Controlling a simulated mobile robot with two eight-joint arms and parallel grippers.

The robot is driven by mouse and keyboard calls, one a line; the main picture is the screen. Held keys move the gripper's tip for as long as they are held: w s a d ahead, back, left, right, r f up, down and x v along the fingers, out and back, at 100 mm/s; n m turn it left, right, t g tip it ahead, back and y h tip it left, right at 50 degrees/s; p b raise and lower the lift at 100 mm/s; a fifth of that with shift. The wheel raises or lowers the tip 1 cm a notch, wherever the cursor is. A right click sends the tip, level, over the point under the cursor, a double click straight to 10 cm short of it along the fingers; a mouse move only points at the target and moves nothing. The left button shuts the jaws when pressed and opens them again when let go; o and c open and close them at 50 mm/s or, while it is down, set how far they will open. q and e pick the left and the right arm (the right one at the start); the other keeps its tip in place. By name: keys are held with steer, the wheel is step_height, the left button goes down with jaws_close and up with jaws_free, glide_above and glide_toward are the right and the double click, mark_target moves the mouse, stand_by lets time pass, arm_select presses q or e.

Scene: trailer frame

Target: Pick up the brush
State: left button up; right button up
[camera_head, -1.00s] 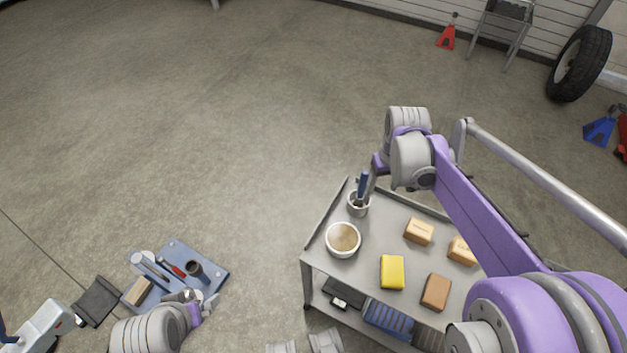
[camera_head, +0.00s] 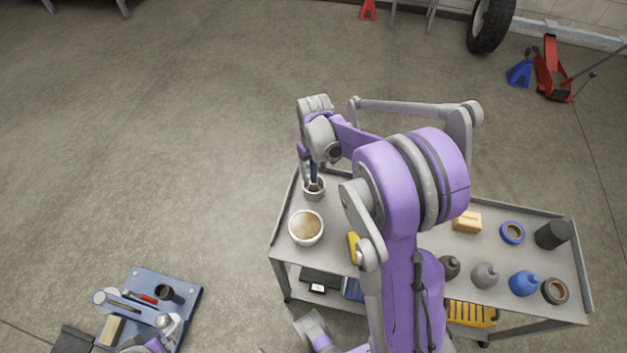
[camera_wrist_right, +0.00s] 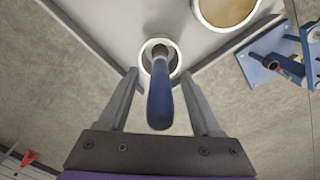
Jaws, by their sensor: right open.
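The brush (camera_wrist_right: 160,104) stands handle-up in a small cup, its blue handle towards the right wrist camera; the bristles are hidden. The small cup (camera_head: 314,194) is at the far left corner of the trolley top. The brush handle also shows in the head view (camera_head: 314,173), partly behind my gripper. My right gripper (camera_wrist_right: 160,76) is open, with one finger on each side of the handle and gaps between. Part of my left arm shows at the bottom left by the blue board; its jaws (camera_head: 168,326) are too unclear to judge.
The grey trolley (camera_head: 281,226) carries a white bowl (camera_head: 306,226) near the cup, a yellow block (camera_head: 353,247), a cardboard box (camera_head: 467,221), tape rolls and bottles. A blue board (camera_head: 188,290) with tools lies at the left. Open floor lies beyond the trolley.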

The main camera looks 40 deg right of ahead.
mark_target(314, 187)
step_height(314, 187, down, 2)
steer(key=shift+f, duration=0.1)
jaws_close()
stand_by(0.4)
